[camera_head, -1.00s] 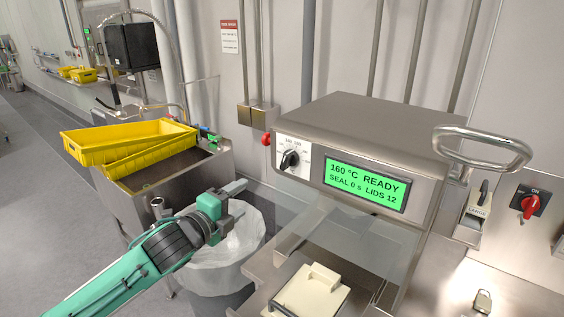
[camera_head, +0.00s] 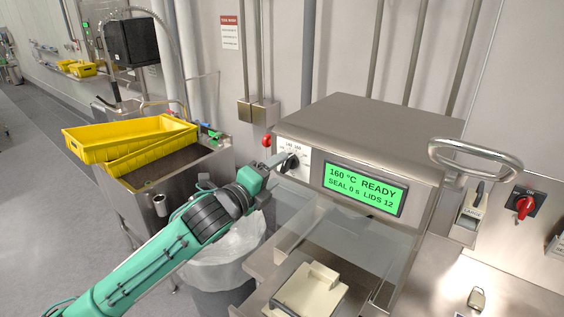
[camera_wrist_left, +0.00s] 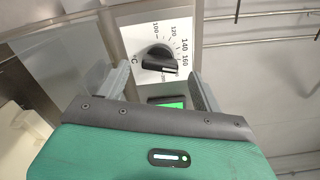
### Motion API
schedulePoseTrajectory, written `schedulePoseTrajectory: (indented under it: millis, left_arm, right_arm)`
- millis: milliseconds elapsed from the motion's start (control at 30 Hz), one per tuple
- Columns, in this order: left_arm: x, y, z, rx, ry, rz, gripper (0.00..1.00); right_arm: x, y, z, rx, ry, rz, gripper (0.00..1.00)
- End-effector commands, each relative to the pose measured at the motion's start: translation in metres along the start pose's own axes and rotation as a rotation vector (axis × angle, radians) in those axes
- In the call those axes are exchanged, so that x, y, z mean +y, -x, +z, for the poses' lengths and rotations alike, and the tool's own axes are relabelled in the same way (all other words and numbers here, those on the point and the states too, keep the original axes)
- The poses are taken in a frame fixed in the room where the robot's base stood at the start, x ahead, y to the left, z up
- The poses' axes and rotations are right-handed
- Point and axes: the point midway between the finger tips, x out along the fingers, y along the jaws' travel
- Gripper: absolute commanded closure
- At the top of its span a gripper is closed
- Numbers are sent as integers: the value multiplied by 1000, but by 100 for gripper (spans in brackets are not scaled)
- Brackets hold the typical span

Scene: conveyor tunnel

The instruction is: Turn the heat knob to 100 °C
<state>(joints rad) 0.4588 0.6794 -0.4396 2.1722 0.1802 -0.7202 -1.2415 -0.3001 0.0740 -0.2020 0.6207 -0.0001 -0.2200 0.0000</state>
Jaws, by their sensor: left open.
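The heat knob (camera_head: 290,163) is a black knob on a white dial plate at the left of the steel sealing machine's front. In the left wrist view the black knob (camera_wrist_left: 160,60) sits on a dial marked from 100 to 160, and its pointer end is toward the 160 side. The green display (camera_head: 364,188) reads 160 °C READY, SEAL 0 s, LIDS 12. My left gripper (camera_head: 275,162) is open at the dial, with its fingers (camera_wrist_left: 158,85) on either side of the knob and apart from it in the wrist view. My right gripper is not in view.
The steel machine (camera_head: 370,130) has a large handle (camera_head: 480,160) at its right. A red switch (camera_head: 525,204) is on the wall panel. Below are a cream block (camera_head: 310,290) and a lined bin (camera_head: 215,262). Yellow crates (camera_head: 130,138) stand at the left.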

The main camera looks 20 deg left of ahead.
Motion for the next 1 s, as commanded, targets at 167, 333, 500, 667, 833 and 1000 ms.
schedulePoseTrajectory:
  millis: [167,333,500,667,833,1000]
  left_arm:
    - [-1,-23,0,0,2,0,33]
    - [0,-31,0,1,1,0,33]
    - [0,-32,0,1,0,0,33]
    - [0,-32,0,0,0,0,46]
    - [0,-32,0,0,0,0,77]
    - [0,-32,0,0,7,1,77]
  right_arm:
    - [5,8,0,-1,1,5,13]
    - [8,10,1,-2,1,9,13]
    - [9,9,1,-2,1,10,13]
    - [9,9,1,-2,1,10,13]
    - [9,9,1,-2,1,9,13]
    - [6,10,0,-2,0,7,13]
